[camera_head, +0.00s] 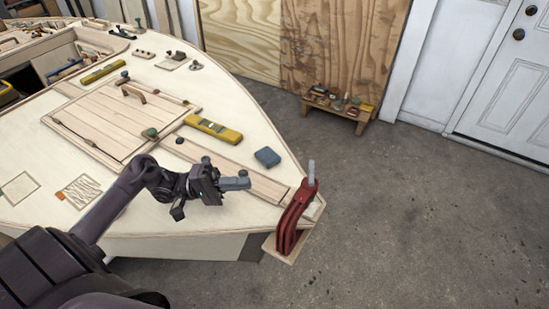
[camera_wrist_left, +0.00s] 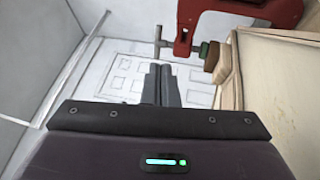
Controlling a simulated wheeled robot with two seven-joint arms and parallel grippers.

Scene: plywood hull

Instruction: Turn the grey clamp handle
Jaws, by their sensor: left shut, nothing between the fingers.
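The red clamp (camera_head: 293,220) grips the pointed end of the plywood hull (camera_head: 215,240). Its grey handle (camera_head: 311,172) sticks up above the red frame in the head view. In the left wrist view the red clamp (camera_wrist_left: 245,15) is at the top, with the grey handle (camera_wrist_left: 158,42) as a thin bar on its left side. My left gripper (camera_head: 242,182) is left of the clamp, apart from it. Its two grey fingers (camera_wrist_left: 161,82) are together and empty, and in the wrist picture their tips appear just below the handle. My right gripper is not in view.
A blue block (camera_head: 267,157) and a yellow level (camera_head: 213,129) lie on the deck near my left gripper. A low wooden bench (camera_head: 338,114) with small items stands by the plywood wall. The concrete floor (camera_head: 430,220) right of the hull is clear.

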